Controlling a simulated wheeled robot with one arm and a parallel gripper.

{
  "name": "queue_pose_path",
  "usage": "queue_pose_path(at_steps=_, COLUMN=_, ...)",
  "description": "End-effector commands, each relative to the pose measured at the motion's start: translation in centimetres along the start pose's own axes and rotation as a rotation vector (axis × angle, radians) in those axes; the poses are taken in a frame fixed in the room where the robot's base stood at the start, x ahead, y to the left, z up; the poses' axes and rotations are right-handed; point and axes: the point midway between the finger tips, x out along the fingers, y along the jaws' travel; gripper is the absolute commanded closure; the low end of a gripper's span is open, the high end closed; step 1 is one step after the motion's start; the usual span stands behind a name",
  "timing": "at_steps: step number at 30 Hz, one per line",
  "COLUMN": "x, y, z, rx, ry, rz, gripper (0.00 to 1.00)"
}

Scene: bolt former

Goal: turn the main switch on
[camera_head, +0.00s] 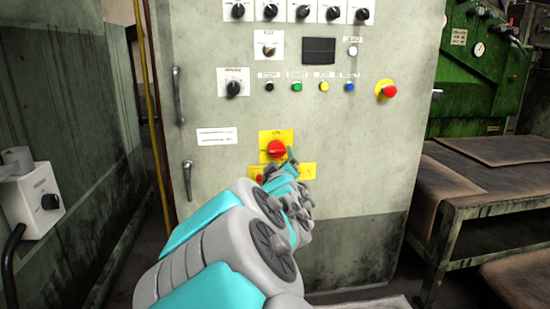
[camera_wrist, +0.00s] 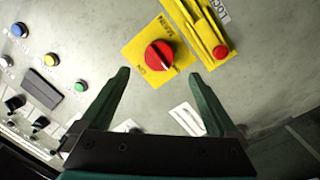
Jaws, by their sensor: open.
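The main switch (camera_head: 277,149) is a round red knob on a yellow plate (camera_head: 264,136), low on the grey cabinet front. In the wrist view the same red knob (camera_wrist: 160,56) shows a raised grip bar slanting across it, with "MAIN" and "ON" lettered on the plate. My gripper (camera_wrist: 153,73) is open and empty, its two dark green fingers spread on either side of the knob's line. The knob appears beyond the fingertips, with no contact visible. In the head view my gripper (camera_head: 288,164) is just below right of the knob, its fingers partly hidden by my wrist.
Coloured buttons (camera_head: 297,87), dials and a red emergency knob (camera_head: 390,91) are higher up. Cabinet handles (camera_head: 187,179) project at left; a metal table (camera_head: 485,205) stands at right.

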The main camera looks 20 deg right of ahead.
Motion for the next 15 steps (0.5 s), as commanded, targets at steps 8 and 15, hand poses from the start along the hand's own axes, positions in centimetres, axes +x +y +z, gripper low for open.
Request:
queue_pose_path(at_steps=8, x=3.4, y=0.1, z=0.1, rx=0.002, ry=-0.001, rz=0.001, gripper=0.05)
queue_pose_path(at_steps=15, x=6.3, y=0.1, z=0.1, rx=0.001, ry=-0.004, rz=0.001, gripper=0.05)
